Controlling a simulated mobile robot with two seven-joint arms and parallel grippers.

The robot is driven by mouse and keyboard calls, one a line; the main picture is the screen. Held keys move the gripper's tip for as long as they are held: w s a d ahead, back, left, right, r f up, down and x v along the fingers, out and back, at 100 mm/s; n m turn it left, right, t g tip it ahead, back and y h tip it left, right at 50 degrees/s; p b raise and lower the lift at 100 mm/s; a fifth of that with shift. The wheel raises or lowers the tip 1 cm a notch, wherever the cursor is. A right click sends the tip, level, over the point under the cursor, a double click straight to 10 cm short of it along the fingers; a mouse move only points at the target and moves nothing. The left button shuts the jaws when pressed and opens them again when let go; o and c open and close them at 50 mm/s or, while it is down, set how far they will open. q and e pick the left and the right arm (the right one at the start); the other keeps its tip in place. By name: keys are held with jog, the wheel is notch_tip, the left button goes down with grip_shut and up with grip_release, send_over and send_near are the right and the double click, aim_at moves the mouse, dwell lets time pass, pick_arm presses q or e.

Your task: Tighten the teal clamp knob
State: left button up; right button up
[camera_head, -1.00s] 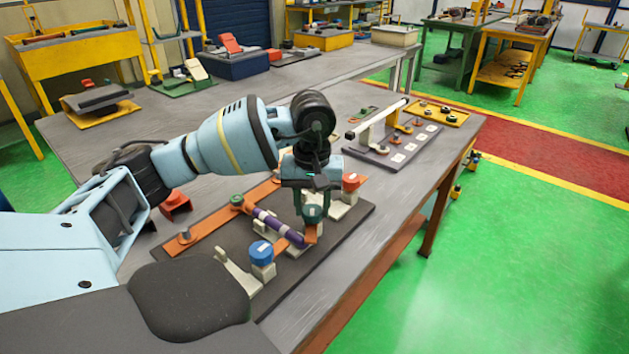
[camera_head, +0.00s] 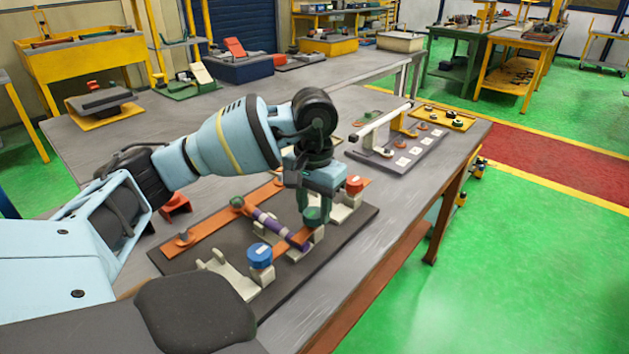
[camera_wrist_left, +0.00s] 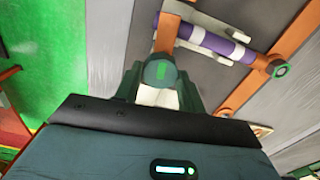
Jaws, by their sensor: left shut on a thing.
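The teal clamp knob (camera_head: 314,216) sits on a pale block on the dark fixture board, at the near end of a purple rod with white bands (camera_head: 275,228). My left gripper (camera_head: 313,208) is over the knob from above, shut on it. The left wrist view shows the knob (camera_wrist_left: 160,72) between the fingers, which partly hide it. An orange clamp arm (camera_wrist_left: 167,32) reaches from under the knob to the end of the purple rod (camera_wrist_left: 215,43). Whether it presses on the rod I cannot tell. My right gripper is not in view.
A blue knob (camera_head: 259,255) and a red-orange knob (camera_head: 355,185) stand on pale blocks on either side. A second fixture board (camera_head: 395,157) lies behind on the table. The table's right edge is close.

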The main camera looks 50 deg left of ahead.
aim_at(313, 212)
pick_arm(q)
jog(key=shift+w+a+r, duration=0.1)
jog(key=shift+r, duration=0.2)
jog(key=o, duration=0.7)
jog(key=shift+o, duration=1.2)
jog(key=shift+f, duration=0.15)
notch_tip(313, 212, up, 8)
jog(key=shift+f+p, duration=0.1)
jog(key=shift+p, duration=0.35)
